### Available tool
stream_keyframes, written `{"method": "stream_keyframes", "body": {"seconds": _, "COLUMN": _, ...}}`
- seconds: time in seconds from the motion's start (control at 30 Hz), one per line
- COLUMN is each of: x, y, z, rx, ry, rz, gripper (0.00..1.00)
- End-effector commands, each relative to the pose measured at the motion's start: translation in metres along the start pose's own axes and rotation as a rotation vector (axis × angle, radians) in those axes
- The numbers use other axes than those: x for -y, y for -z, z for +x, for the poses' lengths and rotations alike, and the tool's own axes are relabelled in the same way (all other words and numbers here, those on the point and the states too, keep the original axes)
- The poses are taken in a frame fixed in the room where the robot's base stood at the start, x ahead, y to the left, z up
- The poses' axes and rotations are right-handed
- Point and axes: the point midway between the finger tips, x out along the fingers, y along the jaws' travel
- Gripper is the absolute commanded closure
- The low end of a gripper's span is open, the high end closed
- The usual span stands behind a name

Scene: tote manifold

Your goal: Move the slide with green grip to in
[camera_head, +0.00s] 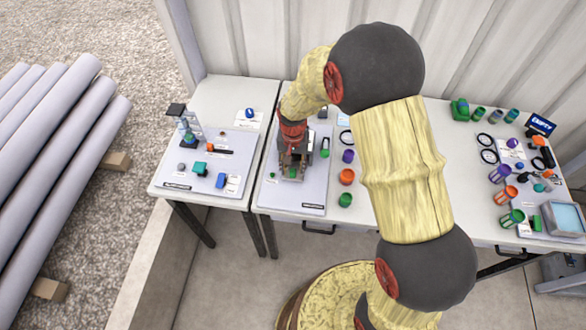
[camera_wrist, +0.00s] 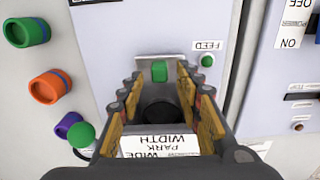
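A small green grip (camera_wrist: 159,71) sits at the end of a grey slotted plate (camera_wrist: 178,62) on a light panel. In the head view the green grip (camera_head: 291,173) shows just below my gripper (camera_head: 293,160). In the wrist view my gripper (camera_wrist: 159,82) is open, with its fingers on either side of the grip and a gap on each side. Whether the fingertips are level with the grip or above it I cannot tell. A dark round recess (camera_wrist: 160,115) lies between the fingers. The slide's body is partly hidden by the fingers.
A green button labelled FEED (camera_wrist: 207,60) and a green ball knob (camera_wrist: 82,134) flank the fingers. Green, orange and purple cylinders, such as the orange one (camera_head: 346,177), stand beside the panel. A second table (camera_head: 170,185) with other devices is to the left.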

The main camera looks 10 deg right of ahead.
Motion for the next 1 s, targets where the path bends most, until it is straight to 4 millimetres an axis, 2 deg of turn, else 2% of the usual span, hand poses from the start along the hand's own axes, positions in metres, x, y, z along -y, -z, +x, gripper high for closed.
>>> {"method": "stream_keyframes", "body": {"seconds": 0.1, "x": 0.001, "y": 0.002, "z": -0.027, "rx": -0.006, "ry": 0.003, "rz": 0.000, "gripper": 0.65}}
{"method": "stream_keyframes", "body": {"seconds": 0.3, "x": 0.001, "y": 0.002, "z": -0.066, "rx": -0.005, "ry": 0.003, "rz": 0.000, "gripper": 0.65}}
{"method": "stream_keyframes", "body": {"seconds": 0.5, "x": 0.000, "y": 0.001, "z": -0.091, "rx": -0.003, "ry": 0.001, "rz": 0.000, "gripper": 0.65}}
{"method": "stream_keyframes", "body": {"seconds": 0.67, "x": 0.000, "y": 0.001, "z": -0.099, "rx": -0.002, "ry": 0.001, "rz": 0.000, "gripper": 0.65}}
{"method": "stream_keyframes", "body": {"seconds": 1.0, "x": 0.000, "y": 0.001, "z": -0.099, "rx": -0.002, "ry": 0.001, "rz": 0.000, "gripper": 0.65}}
